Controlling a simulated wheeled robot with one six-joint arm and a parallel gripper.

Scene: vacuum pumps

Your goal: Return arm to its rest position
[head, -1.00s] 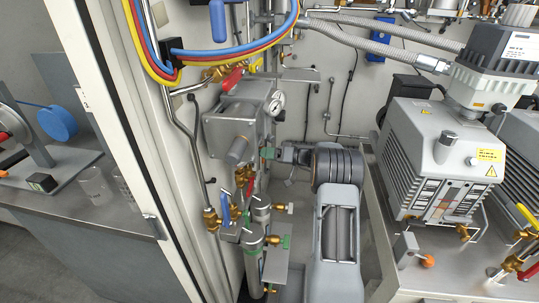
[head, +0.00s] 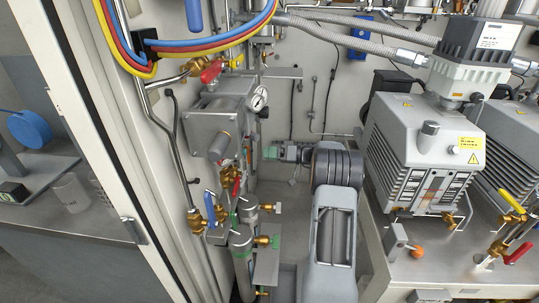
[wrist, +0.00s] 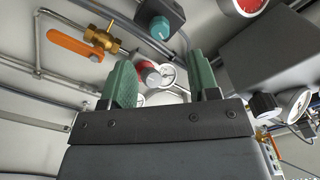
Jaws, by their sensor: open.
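My arm reaches up from the bottom middle of the head view, its grey forearm and dark ribbed joint in front of the cabinet wall. My gripper (head: 271,152) points left, beside the grey box with a gauge (head: 212,118). In the wrist view my gripper (wrist: 163,78) has two green fingers spread apart with nothing held between them. A red-and-grey knob and a round gauge (wrist: 167,76) show beyond the gap. I cannot tell in the head view how close the fingers are to the box.
Brass valves with a blue handle (head: 210,206) stand left of my arm. A grey vacuum pump (head: 418,150) sits on a metal bench (head: 440,262) at right. A cabinet door frame (head: 100,140) stands at left. An orange-handled valve (wrist: 76,47) shows in the wrist view.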

